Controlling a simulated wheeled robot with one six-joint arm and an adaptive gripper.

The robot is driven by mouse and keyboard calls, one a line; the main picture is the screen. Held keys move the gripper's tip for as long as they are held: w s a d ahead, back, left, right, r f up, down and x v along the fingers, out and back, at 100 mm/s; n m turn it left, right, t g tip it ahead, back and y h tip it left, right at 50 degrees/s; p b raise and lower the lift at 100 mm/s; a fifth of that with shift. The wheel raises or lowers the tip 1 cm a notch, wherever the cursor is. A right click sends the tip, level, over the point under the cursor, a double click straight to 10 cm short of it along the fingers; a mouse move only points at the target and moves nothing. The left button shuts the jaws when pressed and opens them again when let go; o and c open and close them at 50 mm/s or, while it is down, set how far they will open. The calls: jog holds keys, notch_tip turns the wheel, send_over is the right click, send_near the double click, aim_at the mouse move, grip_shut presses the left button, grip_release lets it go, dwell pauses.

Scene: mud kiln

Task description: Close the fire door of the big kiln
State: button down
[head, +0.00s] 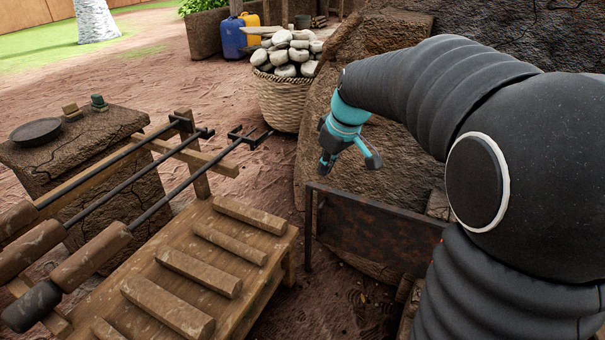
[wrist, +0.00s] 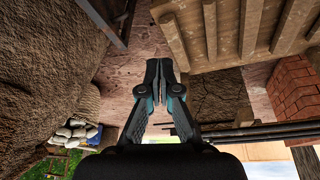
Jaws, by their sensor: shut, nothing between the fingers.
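The fire door (head: 372,232) is a rusty dark metal panel low on the big kiln (head: 400,165), in the head view. It stands out from the kiln, with an upright dark bar at its left edge. In the wrist view a dark metal piece at the upper left, likely the door (wrist: 108,18), is partly cut off by the frame. My gripper (head: 328,163) is above and a little left of the door, apart from it. In the wrist view my gripper (wrist: 159,66) has its fingertips together, with nothing between them. My arm hides the door's right end.
A slatted wooden bench (head: 215,262) and long iron tools (head: 150,200) on a rack stand left of the door. A wicker basket (head: 283,100) of pale stones stands behind my gripper. Bare ground (head: 345,300) lies between bench and door.

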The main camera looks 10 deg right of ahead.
aim_at(307, 191)
jog(key=w+d+f+n+g+y+b, duration=0.15)
jog(key=w+f+n, duration=0.25)
jog(key=w+f, duration=0.9)
jog(key=shift+t, duration=0.25)
jog(key=x, duration=0.3)
jog(key=w+x, duration=0.1)
jog(key=x, duration=0.5)
jog(key=shift+w+b, duration=0.35)
jog(key=shift+w, duration=0.05)
jog(key=shift+s+d+f, duration=0.3)
jog(key=shift+s+d, duration=0.25)
jog(key=shift+d, duration=0.25)
jog(key=shift+s+d+f, duration=0.25)
jog(key=shift+s+d, duration=0.3)
jog(key=shift+d, duration=0.25)
